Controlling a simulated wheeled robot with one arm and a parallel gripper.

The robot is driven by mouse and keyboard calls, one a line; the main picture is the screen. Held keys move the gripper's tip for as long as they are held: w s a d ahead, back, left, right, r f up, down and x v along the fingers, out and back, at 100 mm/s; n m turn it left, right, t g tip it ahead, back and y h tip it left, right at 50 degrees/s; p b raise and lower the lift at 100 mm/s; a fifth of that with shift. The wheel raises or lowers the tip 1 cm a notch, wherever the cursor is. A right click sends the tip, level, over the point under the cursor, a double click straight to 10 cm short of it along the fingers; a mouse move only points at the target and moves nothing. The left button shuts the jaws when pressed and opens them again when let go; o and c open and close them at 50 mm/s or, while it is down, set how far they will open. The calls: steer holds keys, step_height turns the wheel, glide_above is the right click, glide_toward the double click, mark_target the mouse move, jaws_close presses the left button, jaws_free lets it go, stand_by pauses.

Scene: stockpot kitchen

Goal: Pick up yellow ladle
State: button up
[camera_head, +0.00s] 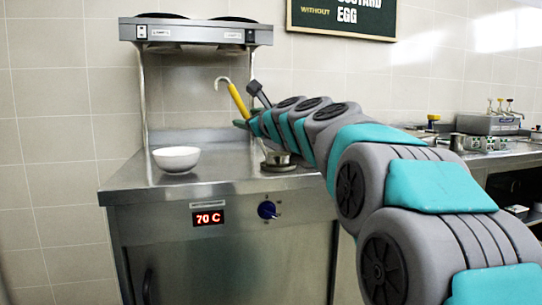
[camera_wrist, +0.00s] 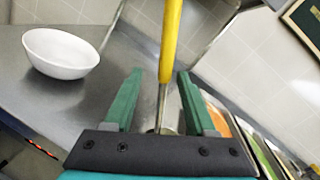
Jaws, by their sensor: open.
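The yellow ladle (camera_head: 238,100) has a yellow handle with a metal hook at its top. It stands up, tilted, above the steel counter in the head view. In the wrist view its yellow handle (camera_wrist: 170,42) and thin metal shaft run between the two green fingers of my gripper (camera_wrist: 157,95). The fingers are open, with space on both sides of the shaft. In the head view my gripper (camera_head: 244,122) is beside the ladle, partly hidden by my arm.
A white bowl (camera_head: 177,159) stands on the steel counter (camera_head: 215,186), left of my gripper. A metal container (camera_head: 278,161) sits below my arm. A steel overhead unit (camera_head: 196,33) hangs above on posts.

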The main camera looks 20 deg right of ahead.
mark_target(247, 115)
steer(key=shift+d+r+x, duration=0.1)
steer(key=shift+r+x, duration=0.05)
steer(key=shift+x, duration=1)
steer(key=shift+d+r+x, duration=0.15)
steer(key=shift+x, duration=1.05)
steer(key=shift+w+a, duration=0.2)
steer(key=shift+w, duration=0.4)
jaws_close()
